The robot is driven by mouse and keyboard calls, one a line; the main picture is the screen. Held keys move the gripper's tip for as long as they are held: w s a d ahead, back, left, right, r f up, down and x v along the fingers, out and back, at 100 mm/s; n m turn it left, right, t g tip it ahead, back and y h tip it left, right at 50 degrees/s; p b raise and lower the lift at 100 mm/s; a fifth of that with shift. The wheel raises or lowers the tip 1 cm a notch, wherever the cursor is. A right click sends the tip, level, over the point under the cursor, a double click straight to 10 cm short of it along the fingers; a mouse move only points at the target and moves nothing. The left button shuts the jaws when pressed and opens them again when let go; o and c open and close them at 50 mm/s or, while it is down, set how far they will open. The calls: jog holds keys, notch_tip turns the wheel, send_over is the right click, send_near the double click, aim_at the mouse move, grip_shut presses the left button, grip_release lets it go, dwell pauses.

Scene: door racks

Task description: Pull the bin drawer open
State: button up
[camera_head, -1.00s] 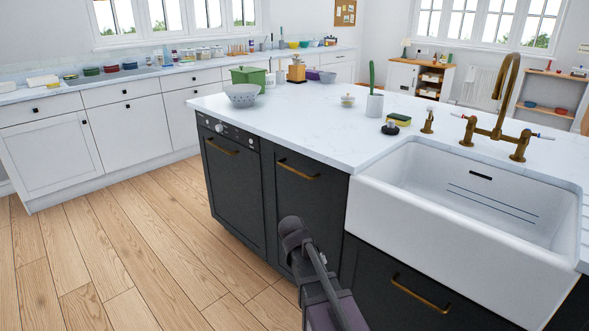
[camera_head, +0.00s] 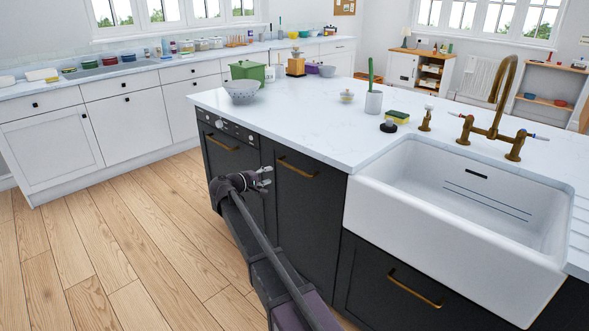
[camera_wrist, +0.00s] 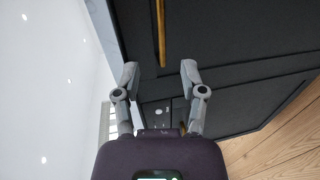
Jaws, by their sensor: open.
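The dark front panel (camera_head: 299,210) right of the dishwasher, which looks like the bin drawer, is closed in the head view. Its horizontal brass handle (camera_head: 298,167) is near the top. My gripper (camera_head: 266,177) is in front of the dishwasher side, left of this handle, with its fingers pointing right. In the wrist view my gripper (camera_wrist: 160,72) is open and empty. The brass handle (camera_wrist: 161,30) runs up the picture beyond the fingertips, its near end roughly in line with the gap. Whether the fingers touch anything cannot be told.
The dishwasher (camera_head: 222,170) with its own handle is at the left. A white sink (camera_head: 440,230) juts out at the right, above a lower panel with a brass handle (camera_head: 415,288). The white countertop (camera_head: 300,125) overhangs the fronts. Wooden floor (camera_head: 110,240) is clear at left.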

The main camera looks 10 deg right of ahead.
aim_at(293, 169)
jog(key=shift+d+f, duration=0.1)
jog(key=b+x, duration=0.2)
jog(key=x, duration=1.1)
jog(key=shift+w+d+b, duration=0.2)
jog(key=shift+d+b, duration=0.05)
jog(key=shift+b, duration=0.15)
jog(key=shift+c, duration=0.2)
grip_shut()
jog(key=shift+d, duration=0.1)
